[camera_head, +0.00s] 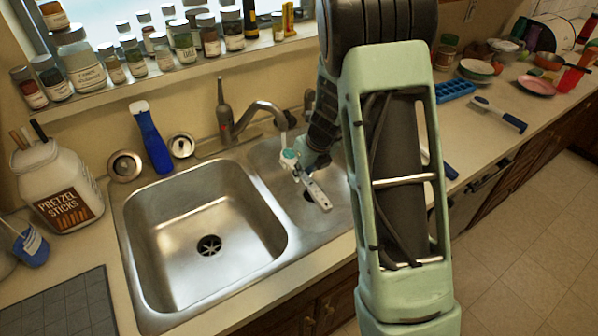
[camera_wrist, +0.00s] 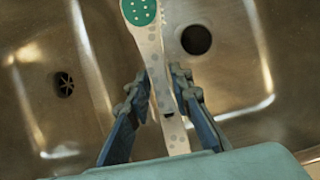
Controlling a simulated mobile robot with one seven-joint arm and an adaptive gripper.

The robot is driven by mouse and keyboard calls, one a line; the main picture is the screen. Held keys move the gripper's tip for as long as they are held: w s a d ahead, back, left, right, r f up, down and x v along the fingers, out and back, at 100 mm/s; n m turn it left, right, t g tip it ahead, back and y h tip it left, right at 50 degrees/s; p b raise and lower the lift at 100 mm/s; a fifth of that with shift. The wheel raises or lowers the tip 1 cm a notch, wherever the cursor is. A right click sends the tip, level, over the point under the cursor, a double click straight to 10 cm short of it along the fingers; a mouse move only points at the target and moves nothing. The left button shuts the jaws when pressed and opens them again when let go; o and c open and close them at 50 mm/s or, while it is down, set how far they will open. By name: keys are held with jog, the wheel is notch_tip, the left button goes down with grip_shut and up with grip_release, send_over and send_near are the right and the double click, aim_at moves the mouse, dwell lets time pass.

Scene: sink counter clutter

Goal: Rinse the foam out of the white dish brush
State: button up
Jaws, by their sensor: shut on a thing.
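The white dish brush shows in the wrist view (camera_wrist: 150,55), with grey spots on its handle and a green, white-dotted oval on its head. My gripper (camera_wrist: 159,92) is shut on its handle, one finger on each side. In the head view the brush (camera_head: 318,193) is over the right sink basin (camera_head: 268,160), close to the divider, its green head (camera_head: 289,156) toward the back. The faucet (camera_head: 262,108) has its spout just above and behind that head. I cannot make out foam or running water. My arm hides part of the right basin.
The left basin (camera_head: 190,205) is empty. A blue-handled brush (camera_head: 151,140) leans behind it. A pretzel jar (camera_head: 62,185) stands at left, spice jars (camera_head: 183,45) line the sill. Another blue-handled brush (camera_head: 500,114) and dishes (camera_head: 536,86) lie on the right counter.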

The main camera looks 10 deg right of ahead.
jog(key=s+d+b, duration=0.3)
jog(key=s+d, duration=0.2)
jog(key=shift+s+d, duration=0.25)
jog(key=shift+s, duration=0.1)
dwell(0.3)
grip_shut()
dwell(0.8)
grip_release()
jog(key=s+d+r+p, duration=0.1)
jog(key=r, duration=0.1)
jog(key=s+d+r+p, duration=0.1)
jog(key=s+d, duration=0.1)
jog(key=shift+r, duration=0.35)
jog(key=shift+s+d+r+p, duration=0.15)
jog(key=shift+s+d+p, duration=0.1)
jog(key=shift+s+p, duration=0.1)
grip_shut()
jog(key=shift+w, duration=0.1)
